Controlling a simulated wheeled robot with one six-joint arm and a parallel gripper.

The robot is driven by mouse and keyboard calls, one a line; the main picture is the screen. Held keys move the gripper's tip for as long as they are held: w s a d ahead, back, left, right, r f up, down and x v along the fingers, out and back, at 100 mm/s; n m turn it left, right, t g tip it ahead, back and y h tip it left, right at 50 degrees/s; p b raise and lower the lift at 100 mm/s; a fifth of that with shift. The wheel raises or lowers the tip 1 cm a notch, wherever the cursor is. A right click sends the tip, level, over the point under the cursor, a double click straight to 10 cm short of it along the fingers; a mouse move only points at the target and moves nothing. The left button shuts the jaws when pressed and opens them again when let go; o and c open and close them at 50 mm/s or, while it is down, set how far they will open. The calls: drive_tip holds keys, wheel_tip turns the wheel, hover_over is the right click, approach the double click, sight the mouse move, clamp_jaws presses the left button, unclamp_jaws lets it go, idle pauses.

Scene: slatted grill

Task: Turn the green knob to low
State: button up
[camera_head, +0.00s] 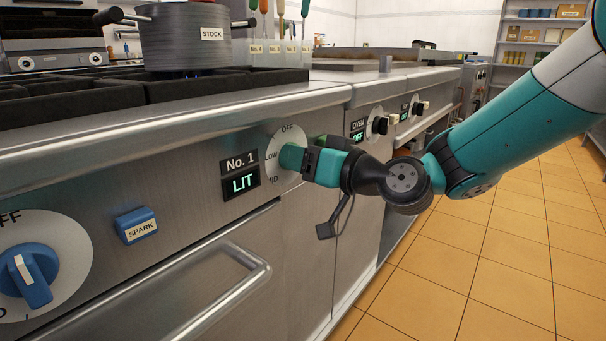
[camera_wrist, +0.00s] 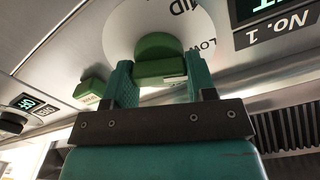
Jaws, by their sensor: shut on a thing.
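The green knob (camera_wrist: 160,50) sits on a white dial plate (camera_wrist: 125,35) in the wrist view, with a finger of my gripper (camera_wrist: 160,68) on each side of it. My gripper (camera_head: 289,158) is shut on the knob and reaches in from the right in the head view. The fingers hide most of the knob there. The dial plate (camera_head: 286,134) shows OFF at its top and LOW at its left. I cannot tell which mark the knob points at. The No. 1 display (camera_head: 241,183) beside it reads LIT.
A blue knob (camera_head: 31,277) and a blue SPARK button (camera_head: 136,225) are at the left. An oven handle (camera_head: 215,300) juts out below. A STOCK pot (camera_head: 185,40) stands on the burner grate. A green button (camera_wrist: 91,88) is near my gripper. The tiled floor (camera_head: 480,270) is clear.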

drive_tip(key=shift+f+n+b, duration=0.1)
drive_tip(key=shift+n+b, duration=0.5)
drive_tip(key=shift+b, duration=0.05)
drive_tip(key=o, duration=0.9)
drive_tip(key=shift+o, duration=0.2)
drive_tip(key=b+v, duration=0.2)
drive_tip(key=v, duration=1.5)
drive_tip(key=shift+s, duration=0.2)
drive_tip(key=shift+d, duration=0.15)
